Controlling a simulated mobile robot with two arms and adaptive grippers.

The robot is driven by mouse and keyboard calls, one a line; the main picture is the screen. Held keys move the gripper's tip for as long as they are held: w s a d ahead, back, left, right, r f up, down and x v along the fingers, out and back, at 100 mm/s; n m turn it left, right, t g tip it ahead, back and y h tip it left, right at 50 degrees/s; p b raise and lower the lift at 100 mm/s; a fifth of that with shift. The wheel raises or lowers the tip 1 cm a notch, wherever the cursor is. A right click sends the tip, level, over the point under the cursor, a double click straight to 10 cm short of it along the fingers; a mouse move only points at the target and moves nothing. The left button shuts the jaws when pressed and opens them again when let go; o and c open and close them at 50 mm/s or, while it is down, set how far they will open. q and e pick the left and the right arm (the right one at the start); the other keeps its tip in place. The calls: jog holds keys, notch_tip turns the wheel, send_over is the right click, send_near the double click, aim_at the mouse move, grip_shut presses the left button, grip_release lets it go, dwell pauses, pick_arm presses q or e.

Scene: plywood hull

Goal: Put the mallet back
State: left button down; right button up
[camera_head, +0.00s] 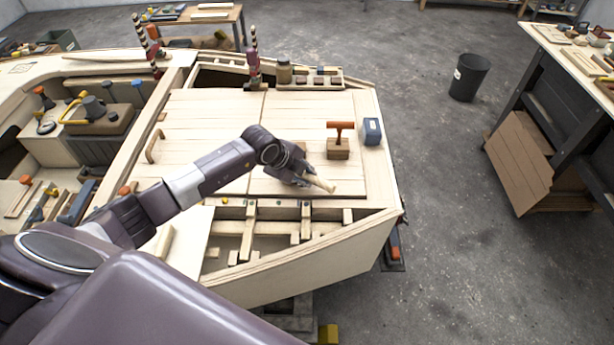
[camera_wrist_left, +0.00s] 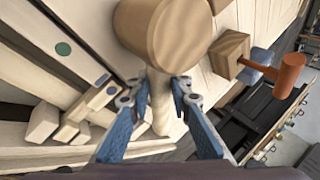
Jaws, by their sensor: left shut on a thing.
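My left gripper (camera_head: 302,179) is over the near right part of the plywood hatch deck (camera_head: 205,115). It is shut on a pale wooden mallet. In the left wrist view its blue fingers (camera_wrist_left: 167,95) close around the mallet's handle (camera_wrist_left: 161,112), with the large round mallet head (camera_wrist_left: 168,32) beyond them. My right gripper is not in view.
An orange T-shaped tool (camera_head: 341,126) stands in a wooden block (camera_head: 338,149), beside a blue box (camera_head: 372,131). A rack with jars (camera_head: 308,80) lines the deck's back edge. Open framing (camera_head: 270,232) lies in front. A black bin (camera_head: 468,77) stands on the floor.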

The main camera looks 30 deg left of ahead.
pick_arm(q)
jog(key=shift+f, duration=0.1)
jog(key=c, duration=1.7)
grip_release()
jog(key=v, duration=1.2)
